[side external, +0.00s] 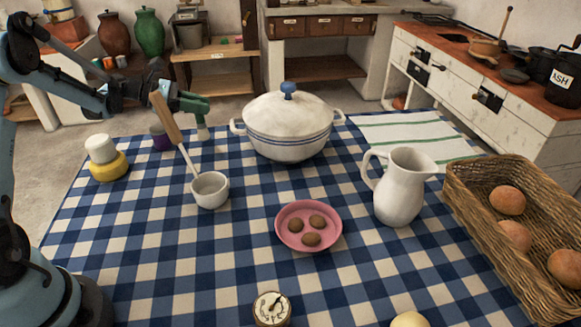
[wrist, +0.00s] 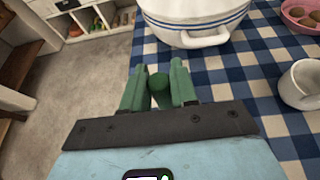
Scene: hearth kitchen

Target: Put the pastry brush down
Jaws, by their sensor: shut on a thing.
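My gripper (side external: 196,105) is at the back left of the table, left of the white pot. Its green fingers are shut on the pastry brush (side external: 202,131), which hangs below them with its pale end down. In the wrist view, my gripper (wrist: 158,83) has the round, dark green handle end of the pastry brush (wrist: 159,92) between its fingers. The rest of the brush is hidden there. I cannot tell whether its lower end touches the checked tablecloth (side external: 150,240).
The lidded pot (side external: 290,130) stands close by on the right. A white cup (side external: 210,192) holds a wooden-handled utensil (side external: 166,115). A purple jar (side external: 160,139) and yellow jar (side external: 108,168) stand left. A pink plate (side external: 285,235), pitcher (side external: 404,190) and basket (side external: 470,200) are farther right.

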